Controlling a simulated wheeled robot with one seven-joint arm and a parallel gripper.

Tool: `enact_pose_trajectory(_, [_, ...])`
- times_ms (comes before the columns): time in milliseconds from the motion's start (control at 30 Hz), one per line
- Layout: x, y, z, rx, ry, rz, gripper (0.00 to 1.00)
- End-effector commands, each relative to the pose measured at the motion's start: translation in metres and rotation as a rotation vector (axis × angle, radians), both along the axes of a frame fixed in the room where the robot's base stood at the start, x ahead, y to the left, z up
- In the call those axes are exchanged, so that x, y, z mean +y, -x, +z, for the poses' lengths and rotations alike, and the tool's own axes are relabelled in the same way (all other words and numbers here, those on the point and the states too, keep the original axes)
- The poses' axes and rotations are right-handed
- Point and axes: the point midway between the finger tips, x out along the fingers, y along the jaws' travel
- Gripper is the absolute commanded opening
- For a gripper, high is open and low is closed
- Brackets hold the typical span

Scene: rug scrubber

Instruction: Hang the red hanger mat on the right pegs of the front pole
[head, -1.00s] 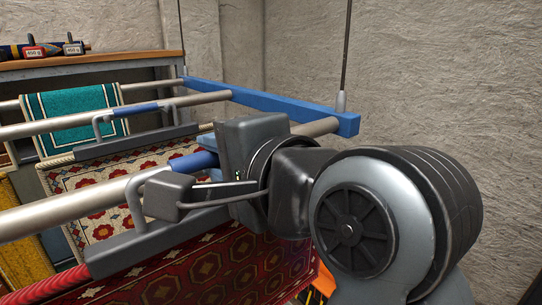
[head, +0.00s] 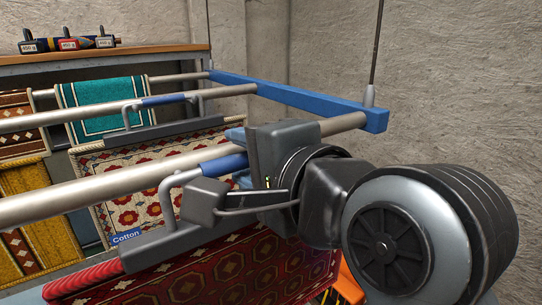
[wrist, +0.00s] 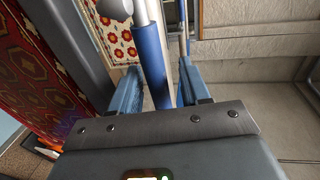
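The red hanger mat (head: 240,265) hangs below a grey hanger bar (head: 150,249), low in the head view. The mat also shows at the left in the wrist view (wrist: 35,75). I cannot make out separate pegs; my arm hides part of the pole.
Behind are more poles, with a cream-red patterned mat (head: 150,160) on a hanger and a teal mat (head: 104,105). A blue crossbar (head: 300,95) joins the poles' right ends, near hanging cables. Weights (head: 68,44) sit on a wooden shelf (head: 130,53). Bare wall is at right.

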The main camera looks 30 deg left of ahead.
Motion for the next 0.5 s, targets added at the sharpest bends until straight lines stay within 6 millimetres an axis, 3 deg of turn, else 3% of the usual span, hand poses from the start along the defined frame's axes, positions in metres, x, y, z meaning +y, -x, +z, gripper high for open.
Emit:
enact_pose_trajectory(100, [0.0,0.0,-0.001,0.001,0.002,0.0,0.56])
enact_pose_trajectory(333, [-0.001,0.0,-0.003,0.005,0.006,0.0,0.56])
enact_pose_trajectory(500, [-0.015,0.005,0.001,0.002,0.003,-0.002,0.56])
